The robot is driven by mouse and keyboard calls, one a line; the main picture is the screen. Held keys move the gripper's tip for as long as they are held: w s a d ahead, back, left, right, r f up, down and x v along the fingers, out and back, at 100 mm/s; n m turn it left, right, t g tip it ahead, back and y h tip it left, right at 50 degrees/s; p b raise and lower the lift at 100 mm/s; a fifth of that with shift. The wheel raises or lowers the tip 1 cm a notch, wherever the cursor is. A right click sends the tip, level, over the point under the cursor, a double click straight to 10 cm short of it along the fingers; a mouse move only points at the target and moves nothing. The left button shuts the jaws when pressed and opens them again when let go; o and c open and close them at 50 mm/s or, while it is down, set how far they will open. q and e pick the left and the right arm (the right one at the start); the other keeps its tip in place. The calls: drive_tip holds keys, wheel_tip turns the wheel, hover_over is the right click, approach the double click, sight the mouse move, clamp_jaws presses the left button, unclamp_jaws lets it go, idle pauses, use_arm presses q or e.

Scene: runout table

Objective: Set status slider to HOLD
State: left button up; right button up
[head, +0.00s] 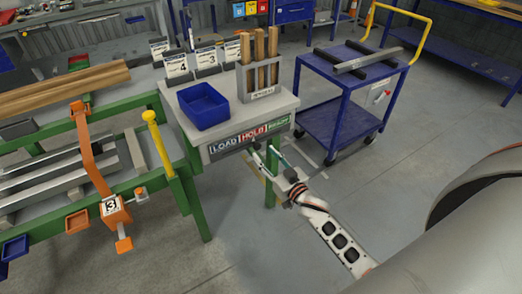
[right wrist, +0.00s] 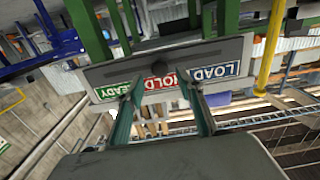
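The status strip (head: 236,142) runs along the front edge of the grey-topped table, with LOAD in dark blue, HOLD in red and READY in green. In the right wrist view the strip (right wrist: 165,83) appears upside down, with READY left, HOLD in the middle and LOAD right. Contact is unclear. My left gripper is out of view.
On the tabletop (head: 225,130) stand a blue bin (head: 203,106), a holder with wooden pieces (head: 260,95) and number cards (head: 177,65). A yellow-topped post (head: 158,140) stands left of the strip. A blue cart (head: 345,90) is behind right. Floor in front is clear.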

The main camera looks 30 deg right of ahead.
drive_tip(key=s, duration=0.7)
drive_tip(key=shift+s+d, duration=0.25)
drive_tip(key=shift+d, duration=0.05)
drive_tip(key=s+a+f+n+g, duration=0.1)
drive_tip(key=s+a+f+g, duration=0.1)
drive_tip(key=s+a+f, duration=0.2)
drive_tip(key=s+a+f+n+g+y, duration=0.1)
drive_tip(key=s+a+f+g, duration=0.2)
drive_tip(key=s, duration=0.7)
drive_tip(key=s+a+f+n+g, duration=0.1)
drive_tip(key=s+a+f+g, duration=0.1)
drive_tip(key=s+a+f, duration=0.4)
drive_tip(key=shift+s+n, duration=0.3)
drive_tip(key=shift+s, duration=0.45)
